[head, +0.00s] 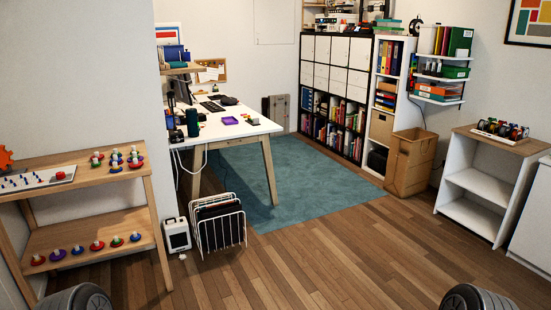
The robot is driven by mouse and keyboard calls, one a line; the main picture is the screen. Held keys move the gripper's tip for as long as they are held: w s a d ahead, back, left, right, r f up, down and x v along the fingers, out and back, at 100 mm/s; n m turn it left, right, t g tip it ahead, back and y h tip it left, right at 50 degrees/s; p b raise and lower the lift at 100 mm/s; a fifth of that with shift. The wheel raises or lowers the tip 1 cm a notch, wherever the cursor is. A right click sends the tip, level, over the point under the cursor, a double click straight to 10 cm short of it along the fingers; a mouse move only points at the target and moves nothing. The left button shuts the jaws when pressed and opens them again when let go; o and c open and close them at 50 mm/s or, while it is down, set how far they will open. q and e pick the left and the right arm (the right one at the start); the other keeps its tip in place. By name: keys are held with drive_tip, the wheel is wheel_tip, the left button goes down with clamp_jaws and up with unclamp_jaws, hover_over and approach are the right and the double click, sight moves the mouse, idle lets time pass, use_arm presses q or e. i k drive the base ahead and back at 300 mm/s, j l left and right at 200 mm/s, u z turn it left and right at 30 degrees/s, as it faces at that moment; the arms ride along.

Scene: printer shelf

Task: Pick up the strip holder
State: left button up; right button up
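I cannot tell which thing is the strip holder. A dark rack of small round, coloured items (499,130) sits on top of the low white cabinet at the right; its details are too small to make out. A white wire rack (243,228) holding flat black pieces stands on the floor near the desk. A pale board with small blue pegs and a red knob (58,174) lies on the wooden shelf at the left. Neither of my grippers shows; only dark rounded parts of my arms show at the bottom edge.
The low white cabinet (472,186) stands at the right, with a cardboard box (410,165) near it. The wooden shelf (85,225) at the left bears several coloured pieces. The desk (248,130) stands behind. The wooden floor (300,255) in front is clear.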

sight(256, 122)
drive_tip(key=i+j+z, duration=0.1)
drive_tip(key=i+z, duration=0.25)
drive_tip(key=i, duration=2.85)
drive_tip(key=i+u, duration=0.15)
drive_tip(key=i, duration=0.35)
drive_tip(key=i+l+u, duration=0.15)
drive_tip(key=i, duration=0.35)
drive_tip(key=i+u, duration=0.2)
drive_tip(key=i, duration=0.3)
drive_tip(key=i+l+u, duration=0.15)
drive_tip(key=i, duration=0.35)
drive_tip(key=i+l+u, duration=0.15)
drive_tip(key=i+l, duration=0.2)
drive_tip(key=i+j+u, duration=0.1)
drive_tip(key=i+u, duration=0.3)
drive_tip(key=i, duration=0.25)
drive_tip(key=i+l+u, duration=0.15)
drive_tip(key=i+u, duration=0.2)
drive_tip(key=i, duration=0.25)
drive_tip(key=z, duration=0.3)
